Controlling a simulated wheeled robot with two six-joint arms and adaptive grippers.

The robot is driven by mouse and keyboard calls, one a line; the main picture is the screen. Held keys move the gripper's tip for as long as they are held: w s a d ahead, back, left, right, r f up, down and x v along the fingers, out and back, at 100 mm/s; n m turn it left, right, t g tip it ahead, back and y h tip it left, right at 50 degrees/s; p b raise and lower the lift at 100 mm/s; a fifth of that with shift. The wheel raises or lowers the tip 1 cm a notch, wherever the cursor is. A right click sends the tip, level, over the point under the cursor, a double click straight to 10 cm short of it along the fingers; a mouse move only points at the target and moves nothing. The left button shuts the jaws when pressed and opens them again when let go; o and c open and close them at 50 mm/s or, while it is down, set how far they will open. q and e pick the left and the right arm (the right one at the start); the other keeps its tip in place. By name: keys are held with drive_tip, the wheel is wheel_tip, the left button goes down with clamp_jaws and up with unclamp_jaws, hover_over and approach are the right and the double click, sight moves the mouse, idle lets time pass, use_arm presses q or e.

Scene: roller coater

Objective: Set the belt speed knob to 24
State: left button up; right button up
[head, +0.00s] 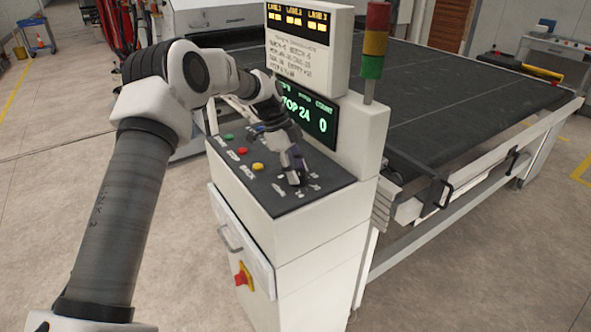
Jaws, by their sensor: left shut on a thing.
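The control console has a sloped dark panel (262,203) with white dial marks around the belt speed knob at its right part. My left gripper (293,175) reaches down onto that knob from the upper left and is shut on it. The fingers hide most of the knob, so its pointer cannot be read. The black display (309,121) behind the panel shows green text, with "24" under the speed heading and "0" under count. The state word at its left is partly covered by my arm and ends in "TOP". My right gripper is not in view.
Green, red and yellow buttons (258,167) sit left of the gripper on the panel. A lane display (308,45) and stack light (375,40) rise behind. A red-and-yellow switch (244,278) is on the console front. A wide dark conveyor (450,100) lies behind right.

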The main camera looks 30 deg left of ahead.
use_arm(q)
drive_tip(key=shift+s+d+f, duration=0.1)
drive_tip(key=shift+f, duration=0.1)
idle(0.3)
drive_tip(key=o, duration=0.9)
drive_tip(key=shift+o, duration=1.2)
drive_tip(key=shift+d, duration=0.1)
drive_tip(key=shift+r, duration=0.1)
drive_tip(key=v, duration=1.2)
drive_tip(key=shift+w, duration=0.25)
drive_tip(key=shift+d, duration=0.1)
